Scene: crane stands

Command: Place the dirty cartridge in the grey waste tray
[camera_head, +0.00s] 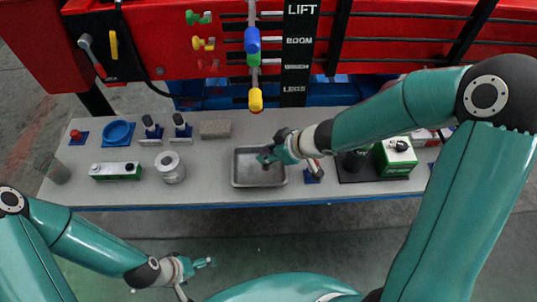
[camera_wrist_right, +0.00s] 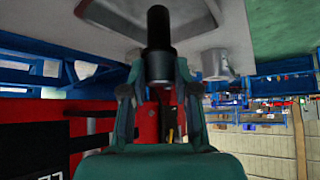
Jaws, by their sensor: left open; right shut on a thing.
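The grey waste tray (camera_head: 259,180) sits at the middle of the bench, with a bare floor where I can see it. My right gripper (camera_head: 268,156) is above the tray. In the right wrist view, the right gripper (camera_wrist_right: 160,92) is shut on a black cylinder (camera_wrist_right: 158,45), which I take to be the dirty cartridge; the tray (camera_wrist_right: 125,14) shows beyond it. In the head view the gripper mostly hides the cylinder. I cannot tell whether it touches the tray. My left gripper (camera_head: 197,273) is open and empty, in front of the bench and away from it.
Left of the tray stand a white can (camera_head: 171,168), a green box (camera_head: 115,171), a blue bowl (camera_head: 117,133) and a grey block (camera_head: 215,129). A black mat with another green box (camera_head: 395,157) is at right. The red machine with its levers rises behind.

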